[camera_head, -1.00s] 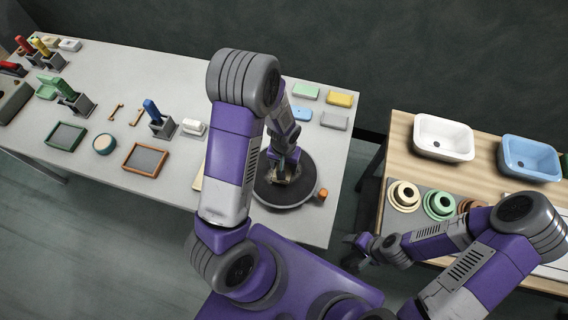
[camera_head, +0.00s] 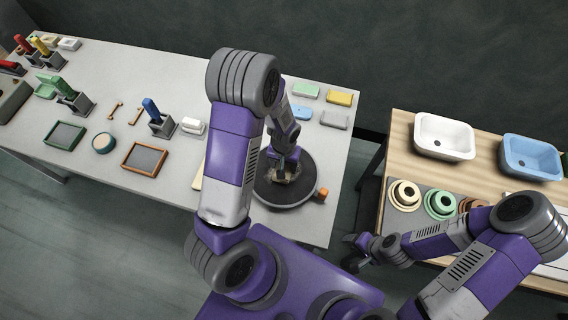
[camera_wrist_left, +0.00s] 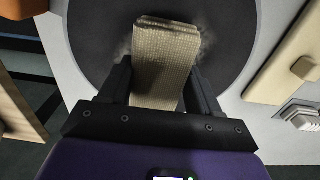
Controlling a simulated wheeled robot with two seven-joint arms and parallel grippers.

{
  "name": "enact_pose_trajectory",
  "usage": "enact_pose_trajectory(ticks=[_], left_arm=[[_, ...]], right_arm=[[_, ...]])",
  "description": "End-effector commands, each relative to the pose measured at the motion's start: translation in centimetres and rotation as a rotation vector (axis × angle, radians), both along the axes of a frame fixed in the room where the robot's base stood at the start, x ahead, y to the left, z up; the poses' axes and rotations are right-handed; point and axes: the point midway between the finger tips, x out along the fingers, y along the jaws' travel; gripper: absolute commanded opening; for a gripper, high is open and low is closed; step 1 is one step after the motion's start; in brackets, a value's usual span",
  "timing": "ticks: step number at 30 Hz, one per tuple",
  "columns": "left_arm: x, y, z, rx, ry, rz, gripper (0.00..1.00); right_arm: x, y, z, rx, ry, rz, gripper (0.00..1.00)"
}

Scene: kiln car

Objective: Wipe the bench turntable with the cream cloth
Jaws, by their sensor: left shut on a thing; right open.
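The dark round bench turntable (camera_head: 301,192) sits at the near right end of the grey bench. It fills the upper middle of the left wrist view (camera_wrist_left: 92,38). My left gripper (camera_wrist_left: 158,88) is shut on the folded cream cloth (camera_wrist_left: 165,52), which lies against the turntable's face. Pale smudges show on the disc beside the cloth. In the head view the left gripper (camera_head: 287,172) is over the turntable and the cloth is mostly hidden by it. My right gripper (camera_head: 356,254) is open and empty, low between the bench and the wooden table.
An orange knob (camera_head: 321,194) stands at the turntable's right edge. Several coloured blocks, such as a yellow one (camera_head: 339,97), lie behind it. Framed trays and tool holders stand farther left. The wooden table (camera_head: 397,135) at right holds basins and stacked rings.

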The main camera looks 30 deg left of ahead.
Motion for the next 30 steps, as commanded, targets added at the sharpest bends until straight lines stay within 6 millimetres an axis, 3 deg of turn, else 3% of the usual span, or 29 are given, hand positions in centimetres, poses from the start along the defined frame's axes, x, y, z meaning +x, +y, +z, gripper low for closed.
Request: enact_pose_trajectory(ticks=[7, 21, 30], left_arm=[[-0.5, -0.2, 0.0, 0.001, 0.002, -0.001, 0.38], [-5.0, -1.3, 0.0, 0.001, 0.001, -0.001, 0.38], [-5.6, -1.4, 0.0, 0.0, 0.0, 0.0, 0.38]], right_arm=[[0.0, 0.0, 0.0, 0.0, 0.0, 0.0, 0.64], [0.0, 0.0, -0.2, 0.0, 0.0, 0.0, 0.64], [0.0, 0.0, -0.2, 0.0, 0.0, 0.0, 0.64]])
